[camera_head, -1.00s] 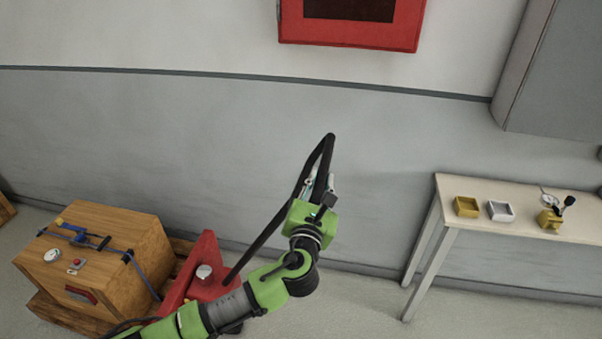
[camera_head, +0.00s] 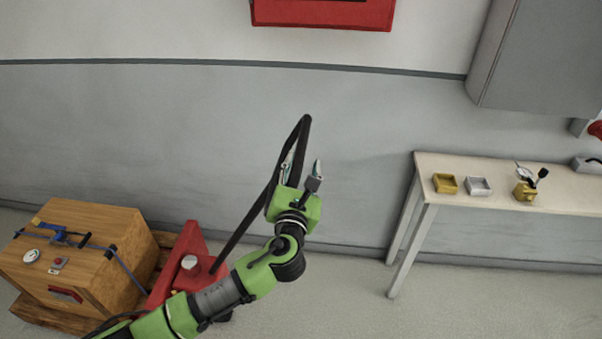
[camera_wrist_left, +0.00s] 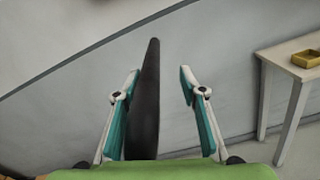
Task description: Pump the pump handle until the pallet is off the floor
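The black pump handle (camera_head: 236,242) rises from the red pallet truck (camera_head: 192,240) and leans right to a loop at its top. My left gripper (camera_head: 302,166) is at the upper part of the handle with its fingers spread. In the left wrist view the gripper (camera_wrist_left: 159,74) is open, and the black handle (camera_wrist_left: 149,100) runs between the fingers, nearer the left one. A gap shows to the right finger. The wooden pallet (camera_head: 42,316) lies under a wooden crate (camera_head: 125,285); whether it clears the floor cannot be told. My right gripper is out of view.
A pale table (camera_head: 480,205) stands at the right with small yellow and grey trays and a small brass device. A grey cabinet (camera_head: 540,60) and a red wall box (camera_head: 322,14) hang on the wall. Floor before the table is clear.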

